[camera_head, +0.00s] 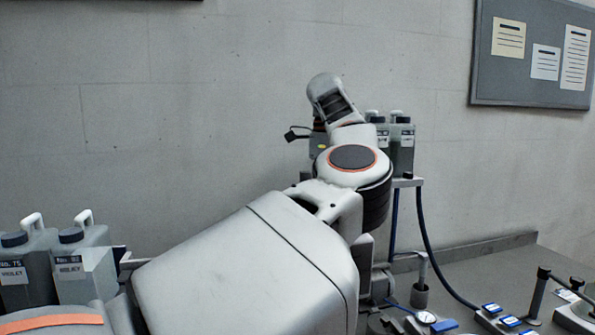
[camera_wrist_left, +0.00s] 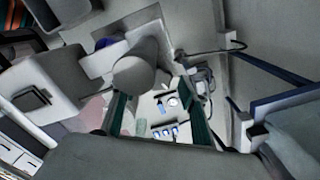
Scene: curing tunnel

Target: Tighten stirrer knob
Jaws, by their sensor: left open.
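I cannot pick out the stirrer knob for certain in either view. In the head view a dark upright rod with a black handle (camera_head: 541,296) stands at the right edge, next to a partly cut-off round vessel (camera_head: 577,314). My left arm reaches in from the left and its links hide its gripper there. In the wrist view my left gripper (camera_wrist_left: 155,90) shows two green fingers apart, with nothing held between them. Beyond and between the fingers is a pale bench area with a round gauge (camera_wrist_left: 172,101) and a row of blue-marked switches (camera_wrist_left: 165,132). My right gripper is not in view.
Grey jugs (camera_head: 72,262) stand at the left, and grey bottles (camera_head: 402,148) stand on a raised shelf behind my arm. A blue hose (camera_head: 428,240) hangs from that shelf. A gauge (camera_head: 426,317) and switch boxes (camera_head: 508,321) line the front bench. The bench's back right (camera_head: 490,263) is clear.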

